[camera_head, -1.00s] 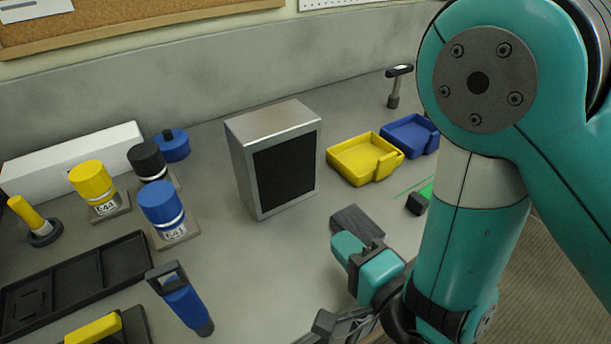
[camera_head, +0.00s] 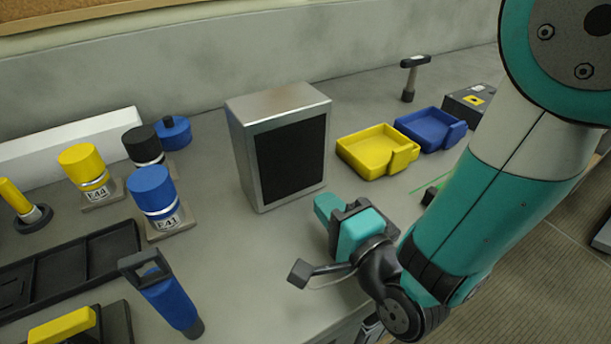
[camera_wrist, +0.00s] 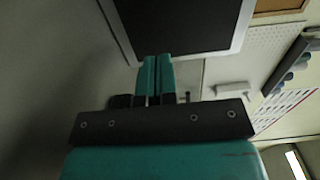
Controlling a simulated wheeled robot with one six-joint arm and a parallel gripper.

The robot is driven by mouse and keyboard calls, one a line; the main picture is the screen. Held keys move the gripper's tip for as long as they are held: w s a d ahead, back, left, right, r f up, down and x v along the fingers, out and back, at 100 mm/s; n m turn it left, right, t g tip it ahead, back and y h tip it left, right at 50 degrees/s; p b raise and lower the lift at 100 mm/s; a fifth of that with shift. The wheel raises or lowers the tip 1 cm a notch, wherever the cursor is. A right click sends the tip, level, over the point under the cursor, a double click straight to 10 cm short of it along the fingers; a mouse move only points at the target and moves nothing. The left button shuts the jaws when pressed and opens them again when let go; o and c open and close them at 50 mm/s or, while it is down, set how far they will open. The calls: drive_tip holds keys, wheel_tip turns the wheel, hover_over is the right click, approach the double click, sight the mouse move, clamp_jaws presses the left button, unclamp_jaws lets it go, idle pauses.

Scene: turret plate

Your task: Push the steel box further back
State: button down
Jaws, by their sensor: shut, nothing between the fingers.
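The steel box (camera_head: 240,158) stands upright on the grey bench near the middle of the head view, with a dark panel on its front face. My gripper (camera_head: 322,205) is low over the bench, in front of the box and near its lower right corner. In the wrist view, my gripper (camera_wrist: 155,62) has its two teal fingers together with nothing between them. The fingertips overlap the lower edge of the box's dark panel (camera_wrist: 185,25) there. I cannot tell whether they touch the box.
A yellow bin (camera_head: 352,157) and a blue bin (camera_head: 430,138) sit right of the box. A hammer (camera_head: 410,80) stands behind them. Left are a blue-capped cylinder (camera_head: 152,190), a yellow one (camera_head: 82,165) and a black one (camera_head: 141,143). Bench behind the box looks clear up to the wall.

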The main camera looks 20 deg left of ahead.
sight(298, 172)
drive_tip(key=p+x, duration=0.1)
drive_tip(key=x, duration=0.1)
drive_tip(key=p+x, duration=0.2)
drive_tip(key=x, duration=0.1)
drive_tip(key=shift+w+r, duration=0.1)
drive_tip(key=shift+r, duration=0.15)
drive_tip(key=shift+w+a+f+p, duration=0.3)
drive_tip(key=shift+w+a+p, duration=0.25)
drive_tip(key=shift+a+p, duration=0.2)
